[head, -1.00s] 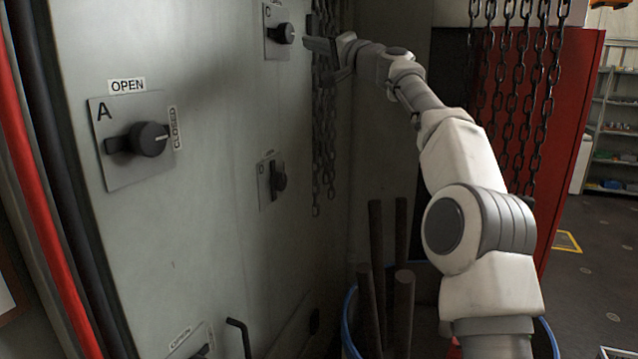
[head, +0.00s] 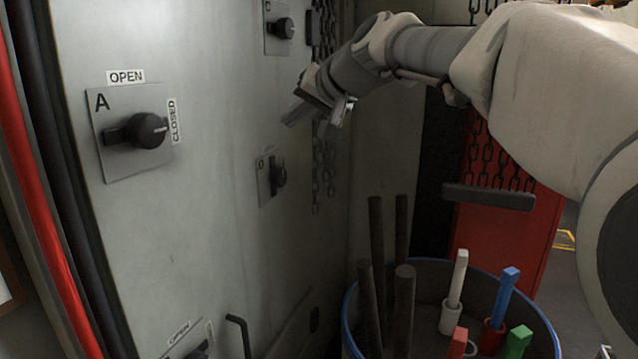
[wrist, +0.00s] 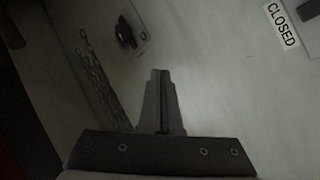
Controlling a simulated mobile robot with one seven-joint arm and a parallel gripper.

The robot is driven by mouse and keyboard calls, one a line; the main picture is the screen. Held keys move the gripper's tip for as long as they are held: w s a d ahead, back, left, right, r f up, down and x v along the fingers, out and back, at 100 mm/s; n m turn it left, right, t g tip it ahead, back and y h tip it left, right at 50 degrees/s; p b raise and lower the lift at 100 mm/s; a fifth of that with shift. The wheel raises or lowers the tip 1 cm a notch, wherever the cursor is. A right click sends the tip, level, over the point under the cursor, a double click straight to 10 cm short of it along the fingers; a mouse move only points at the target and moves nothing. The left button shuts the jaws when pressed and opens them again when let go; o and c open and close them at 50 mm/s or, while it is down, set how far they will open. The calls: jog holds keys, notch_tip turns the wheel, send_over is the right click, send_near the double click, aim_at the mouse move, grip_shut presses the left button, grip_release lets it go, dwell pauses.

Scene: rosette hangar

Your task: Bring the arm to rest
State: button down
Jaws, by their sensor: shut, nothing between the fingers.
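My gripper (head: 292,117) is shut and empty, in front of the grey panel between switch plates C and D. The wrist view shows its two fingers (wrist: 160,74) together. My arm reaches in from the right and crosses in front of the chains and red cabinet. Switch A (head: 147,130), a black knob on a square plate with OPEN and CLOSED labels, is at the left. Switch C (head: 284,28) is above the gripper, and switch D (head: 278,174) is below it. The gripper appears apart from all of them.
Dark chains (head: 324,170) hang beside the panel. A blue-rimmed drum (head: 346,318) below my arm holds dark rods (head: 376,230) and several coloured pieces, including a blue one (head: 506,290). A red cabinet (head: 500,235) stands behind. Open floor shows at the far right.

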jog(key=s+d+f+g+h, duration=0.1)
jog(key=s+d+f+h, duration=0.1)
jog(key=s+d+f, duration=0.4)
jog(key=s+d+f+g+h, duration=0.2)
jog(key=s+d+f, duration=0.4)
jog(key=s+f, duration=0.6)
jog(key=s+d+f+g+h+b, duration=0.1)
jog(key=s+d+f+h, duration=0.2)
jog(key=s+d+f, duration=0.3)
jog(key=s+f, duration=0.3)
jog(key=s, duration=0.4)
jog(key=shift+s+d, duration=0.15)
jog(key=shift+d, duration=0.05)
